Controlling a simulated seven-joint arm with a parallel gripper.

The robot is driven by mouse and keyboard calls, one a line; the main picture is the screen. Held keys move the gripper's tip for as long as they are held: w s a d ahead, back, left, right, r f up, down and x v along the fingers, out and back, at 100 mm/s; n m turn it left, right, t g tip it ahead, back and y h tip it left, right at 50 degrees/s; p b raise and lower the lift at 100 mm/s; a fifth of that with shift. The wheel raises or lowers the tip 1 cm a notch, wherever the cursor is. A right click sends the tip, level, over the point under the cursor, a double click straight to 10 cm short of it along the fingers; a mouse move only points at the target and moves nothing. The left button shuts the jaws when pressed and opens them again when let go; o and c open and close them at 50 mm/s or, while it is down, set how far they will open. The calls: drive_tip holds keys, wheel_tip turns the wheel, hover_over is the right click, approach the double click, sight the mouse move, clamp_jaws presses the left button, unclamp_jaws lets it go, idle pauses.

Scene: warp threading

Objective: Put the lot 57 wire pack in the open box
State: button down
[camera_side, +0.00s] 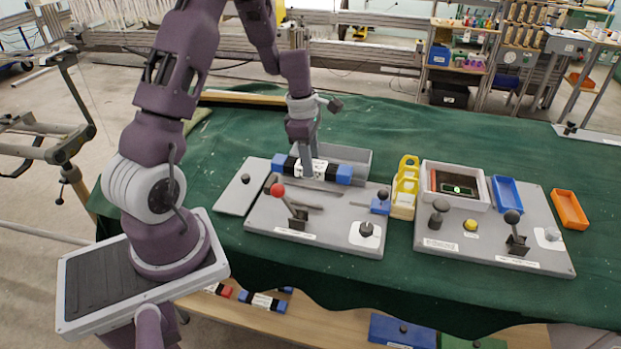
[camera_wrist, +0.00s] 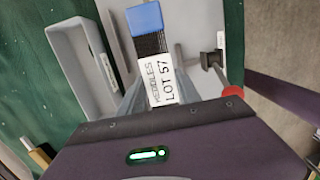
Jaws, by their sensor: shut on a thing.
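The lot 57 wire pack (camera_side: 344,174) has blue ends, black bands and a white middle. In the wrist view its label (camera_wrist: 168,88) reads "LOT 57". My gripper (camera_side: 309,166) points down and is shut on the pack's middle. In the wrist view the gripper fingers (camera_wrist: 158,88) stand on either side of the label. A grey open box (camera_side: 358,157) lies just behind the pack in the side view. It is left of the pack in the wrist view (camera_wrist: 72,62), and the part of its inside that shows is empty. The pack's exact height is unclear.
A panel (camera_side: 328,228) with a red-knobbed lever (camera_side: 277,189) and dark knobs lies in front. A flat grey plate (camera_side: 233,197) with a black knob lies left. A yellow rack (camera_side: 404,190) stands right. A second panel (camera_side: 440,243) holds a grey tray, with an orange tray (camera_side: 569,210) beyond.

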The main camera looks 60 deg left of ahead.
drive_tip(key=shift+w+a+r, duration=0.25)
drive_tip(key=shift+r, duration=0.35)
drive_tip(key=shift+w+a+r, duration=0.2)
drive_tip(key=shift+w+r, duration=0.05)
drive_tip(key=shift+r, duration=0.35)
drive_tip(key=w+a+r, duration=0.1)
drive_tip(key=w+a, duration=0.8)
drive_tip(key=w, duration=0.2)
drive_tip(key=shift+w+a+f, duration=0.1)
drive_tip(key=shift+w+f, duration=0.05)
drive_tip(key=shift+f, duration=1.3)
drive_tip(key=shift+w+a+f, duration=0.1)
drive_tip(key=shift+w+f, duration=0.05)
drive_tip(key=shift+f, duration=1.25)
drive_tip(key=shift+f, duration=0.15)
drive_tip(key=shift+f, duration=0.25)
drive_tip(key=shift+f, duration=0.1)
drive_tip(key=shift+f, duration=0.85)
